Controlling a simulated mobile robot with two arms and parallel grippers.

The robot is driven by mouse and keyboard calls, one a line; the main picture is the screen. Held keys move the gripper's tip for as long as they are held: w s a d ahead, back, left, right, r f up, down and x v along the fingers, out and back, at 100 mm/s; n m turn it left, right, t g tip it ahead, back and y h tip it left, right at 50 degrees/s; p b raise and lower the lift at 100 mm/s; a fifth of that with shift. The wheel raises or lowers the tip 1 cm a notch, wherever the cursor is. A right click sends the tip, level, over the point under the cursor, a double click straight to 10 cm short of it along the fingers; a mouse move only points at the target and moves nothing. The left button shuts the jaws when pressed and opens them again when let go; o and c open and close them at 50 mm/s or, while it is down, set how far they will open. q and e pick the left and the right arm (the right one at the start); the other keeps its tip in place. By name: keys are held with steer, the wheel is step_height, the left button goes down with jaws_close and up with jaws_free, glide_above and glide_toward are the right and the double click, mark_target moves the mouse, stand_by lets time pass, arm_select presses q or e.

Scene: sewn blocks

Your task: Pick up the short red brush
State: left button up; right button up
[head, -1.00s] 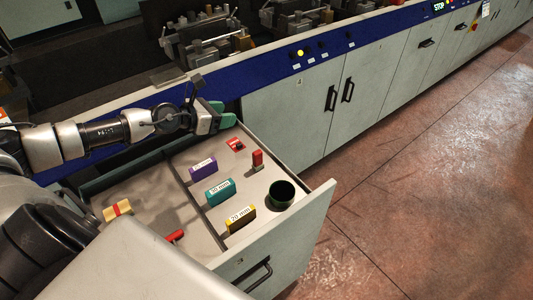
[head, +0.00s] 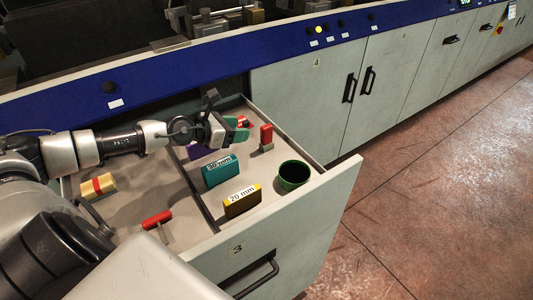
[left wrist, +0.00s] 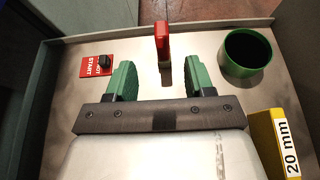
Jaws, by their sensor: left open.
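A short red brush (head: 266,134) with a paler base stands upright in the open drawer, near its far right side. In the left wrist view the red brush (left wrist: 162,40) stands just beyond the fingertips, roughly centred between them. A second red-handled tool (head: 157,218) is in the drawer's front left compartment; its type is unclear. My left gripper (head: 240,131) has green fingers and is open and empty, just left of the upright brush. Its spread fingers also show in the left wrist view (left wrist: 162,78). My right gripper is not in view.
A small red START switch box (left wrist: 97,66) sits left of the fingers. A dark green cup (head: 293,176), a teal 30 mm block (head: 221,171) and a brown-yellow 20 mm block (head: 242,203) stand nearby. A purple block is mostly hidden. The drawer wall (head: 292,135) runs behind the brush.

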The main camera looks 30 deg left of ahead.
mark_target(261, 132)
arm_select(q)
steer(key=p+x, duration=0.1)
steer(key=x, duration=0.1)
steer(key=p+x, duration=0.1)
steer(key=x, duration=0.2)
steer(key=shift+f, duration=0.35)
steer(key=shift+f+x, duration=0.15)
steer(key=shift+x, duration=1.35)
steer(key=shift+f+x, duration=0.15)
steer(key=shift+x, duration=1.4)
steer(key=shift+s, duration=0.2)
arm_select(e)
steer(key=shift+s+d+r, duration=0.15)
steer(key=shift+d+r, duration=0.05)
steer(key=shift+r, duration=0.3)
arm_select(q)
jaws_close()
